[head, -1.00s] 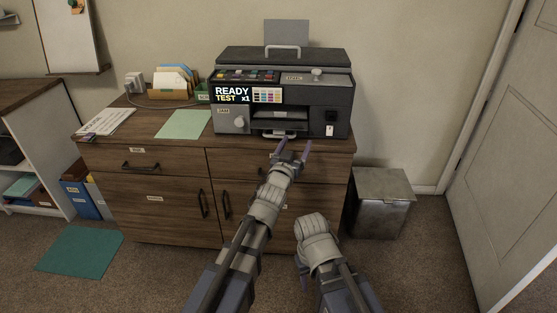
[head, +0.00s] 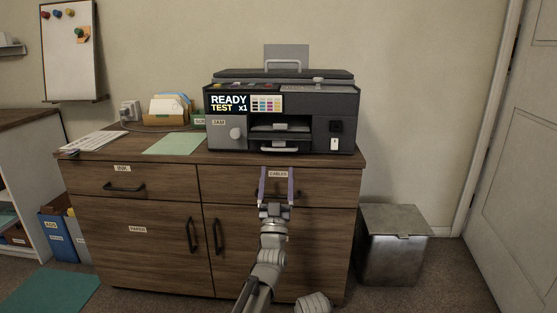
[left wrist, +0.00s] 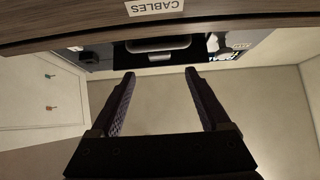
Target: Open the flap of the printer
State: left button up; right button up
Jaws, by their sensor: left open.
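The dark grey printer (head: 345,105) stands on the wooden cabinet, with a lit screen reading READY TEST x1. Its grey front panel at left has a round knob (head: 236,133) and a label that seems to read JAM. A pale handle (head: 279,149) sits under the centre slot, and a bar handle (head: 283,64) is on the closed top. My left gripper (head: 277,172) is open and empty, fingers pointing up, in front of the CABLES drawer and below the printer. In the left wrist view, the open fingers (left wrist: 158,75) are apart from the printer's pale handle (left wrist: 158,46). My right gripper is out of view.
The cabinet's top edge (head: 170,157) lies between my left gripper and the printer. Papers and a file holder (head: 167,113) are left of the printer. A metal bin (head: 392,250) stands at right on the floor.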

aim_at(278, 145)
pick_arm(q)
jog(key=shift+r, duration=0.1)
jog(key=p+x, duration=0.5)
jog(key=x, duration=0.2)
jog(key=shift+w+r+p, duration=0.25)
jog(key=shift+w+p, duration=0.05)
jog(key=shift+w, duration=0.05)
